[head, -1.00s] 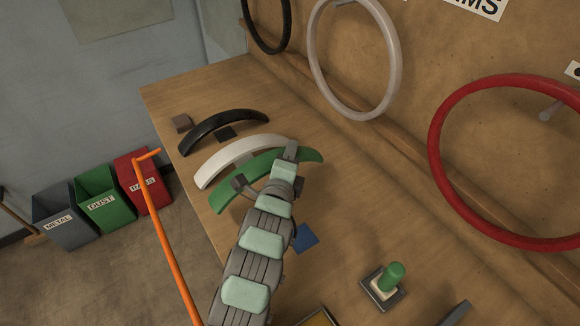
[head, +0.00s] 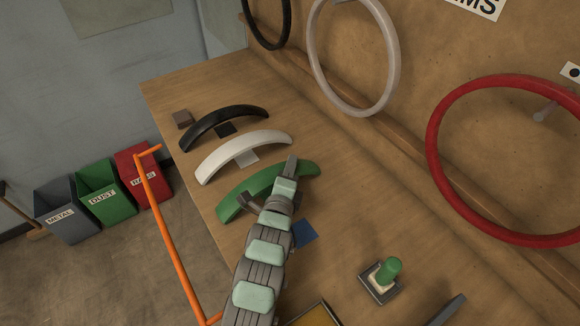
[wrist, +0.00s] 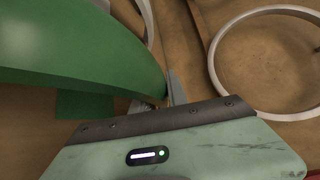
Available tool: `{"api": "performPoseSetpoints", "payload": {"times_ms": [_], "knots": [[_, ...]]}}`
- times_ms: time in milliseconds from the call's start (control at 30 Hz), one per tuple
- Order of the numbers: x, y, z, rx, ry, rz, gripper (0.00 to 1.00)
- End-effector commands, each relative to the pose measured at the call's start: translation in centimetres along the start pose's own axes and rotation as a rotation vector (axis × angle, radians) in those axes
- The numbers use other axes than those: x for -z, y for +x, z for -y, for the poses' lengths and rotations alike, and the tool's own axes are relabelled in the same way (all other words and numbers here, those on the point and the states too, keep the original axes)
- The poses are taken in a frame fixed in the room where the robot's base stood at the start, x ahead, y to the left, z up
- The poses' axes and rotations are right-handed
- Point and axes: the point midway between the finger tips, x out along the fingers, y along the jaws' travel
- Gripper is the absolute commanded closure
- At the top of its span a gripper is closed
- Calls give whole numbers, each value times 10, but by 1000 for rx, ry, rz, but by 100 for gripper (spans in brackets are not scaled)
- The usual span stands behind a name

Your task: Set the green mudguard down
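The green mudguard (head: 266,184) is a curved strip in the head view, lying across my gripper (head: 271,184). One finger shows near its right half and the other at its left lower edge. My gripper appears shut on it; the contact is partly hidden by the hand. In the wrist view the green mudguard (wrist: 75,45) fills the upper left, its end beside a thin finger of my gripper (wrist: 172,88). A green square (wrist: 85,104) shows on the wooden bench below it. I cannot tell whether the mudguard touches the bench.
A white mudguard (head: 243,152) and a black mudguard (head: 222,124) lie beyond it, beside grey and black squares. A blue square (head: 304,234) lies right of my arm. A green-topped post (head: 388,270) stands right. Rims hang on the back board. An orange bar (head: 170,235) stands left.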

Motion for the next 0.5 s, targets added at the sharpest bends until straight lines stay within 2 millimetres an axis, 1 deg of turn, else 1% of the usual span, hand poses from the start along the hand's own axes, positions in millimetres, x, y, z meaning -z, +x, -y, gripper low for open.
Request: {"api": "performPoseSetpoints", "payload": {"times_ms": [33,200,500], "knots": [[0,0,1,0,0,0,76],[0,0,0,0,-1,0,62],[-1,0,3,-1,-1,0,62]]}}
